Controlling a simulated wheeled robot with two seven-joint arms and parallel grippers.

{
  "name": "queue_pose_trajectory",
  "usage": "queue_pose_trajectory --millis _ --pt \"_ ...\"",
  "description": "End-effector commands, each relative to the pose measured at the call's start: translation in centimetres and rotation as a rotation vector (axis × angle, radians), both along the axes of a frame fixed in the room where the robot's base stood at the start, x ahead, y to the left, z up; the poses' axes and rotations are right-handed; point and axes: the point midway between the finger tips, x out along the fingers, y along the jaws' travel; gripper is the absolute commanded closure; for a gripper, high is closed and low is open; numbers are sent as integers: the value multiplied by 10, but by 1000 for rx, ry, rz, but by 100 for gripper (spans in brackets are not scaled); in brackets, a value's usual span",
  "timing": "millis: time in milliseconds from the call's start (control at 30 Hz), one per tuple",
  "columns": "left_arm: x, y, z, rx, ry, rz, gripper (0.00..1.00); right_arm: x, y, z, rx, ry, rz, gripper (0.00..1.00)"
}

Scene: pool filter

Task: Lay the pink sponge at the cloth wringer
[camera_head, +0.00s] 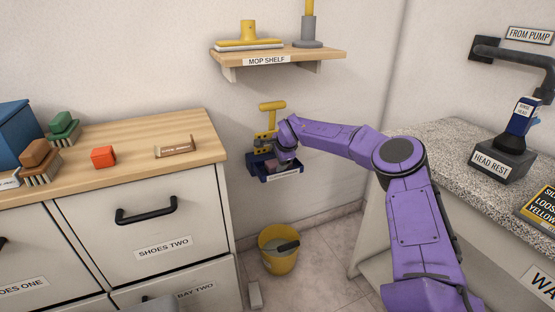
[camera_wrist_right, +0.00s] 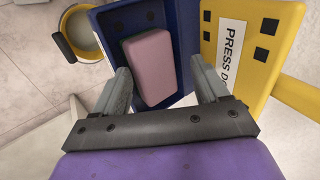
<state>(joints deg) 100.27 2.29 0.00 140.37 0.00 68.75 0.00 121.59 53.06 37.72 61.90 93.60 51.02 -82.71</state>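The cloth wringer is a dark blue tray (camera_head: 262,174) with a yellow press and handle (camera_head: 271,107), on the wall below the mop shelf. In the right wrist view, the pink sponge (camera_wrist_right: 150,66) lies in the blue tray (camera_wrist_right: 108,22), beside the yellow press plate (camera_wrist_right: 262,38). My right gripper (camera_head: 285,156) is at the wringer, over the tray. In the right wrist view its two fingers (camera_wrist_right: 163,85) are spread, with a gap between the sponge and the right finger. In the head view the arm hides part of the wringer. My left gripper is not in view.
A yellow bucket (camera_head: 280,259) stands on the floor below the wringer. The mop shelf (camera_head: 275,56) is above. A wooden-topped cabinet (camera_head: 125,165) with brushes and a red block (camera_head: 103,156) is at left. A speckled counter (camera_head: 445,150) is at right.

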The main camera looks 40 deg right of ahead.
Motion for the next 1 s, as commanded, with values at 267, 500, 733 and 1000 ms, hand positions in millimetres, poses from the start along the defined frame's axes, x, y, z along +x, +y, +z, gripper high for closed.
queue_pose_trajectory --millis 267,500,733,1000 --pt "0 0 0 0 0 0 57 -3 2 -7 8 18 -1 13" --pt "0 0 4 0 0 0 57 -9 4 4 11 17 -1 13" --pt "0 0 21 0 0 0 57 -36 12 54 10 6 0 13" --pt "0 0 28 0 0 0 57 -56 20 83 5 7 1 13"
